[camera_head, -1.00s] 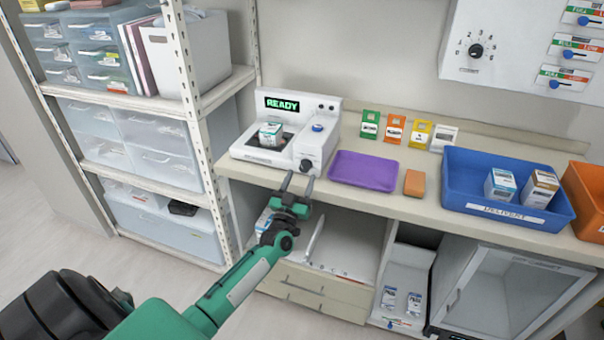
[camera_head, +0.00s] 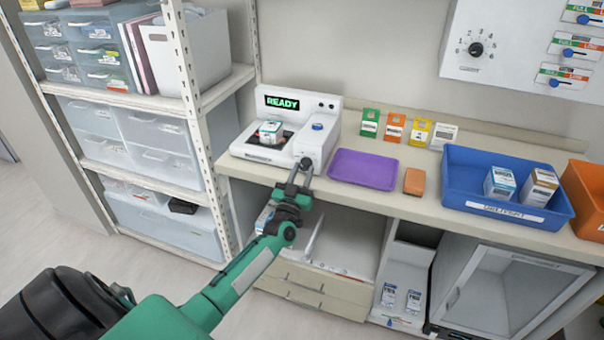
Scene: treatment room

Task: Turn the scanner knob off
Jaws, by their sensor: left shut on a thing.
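The white scanner (camera_head: 262,161) stands on the counter at the middle left, with its green READY display (camera_head: 282,103) lit. A small white and teal box (camera_head: 270,132) sits on its dark plate. A blue button (camera_head: 317,127) is on its top right. The dark scanner knob (camera_head: 306,163) is on the front face at the right, partly hidden by my gripper. My left gripper (camera_head: 302,174) reaches up to the knob from the front, its fingers shut around it. The knob's pointer direction cannot be made out. My right gripper is not in view.
A purple tray (camera_head: 363,170) and an orange block (camera_head: 414,181) lie right of the scanner. A blue bin (camera_head: 455,180) holding boxes stands farther right. A white shelf post (camera_head: 196,130) rises left of the scanner. A wall panel (camera_head: 510,60) hangs at upper right.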

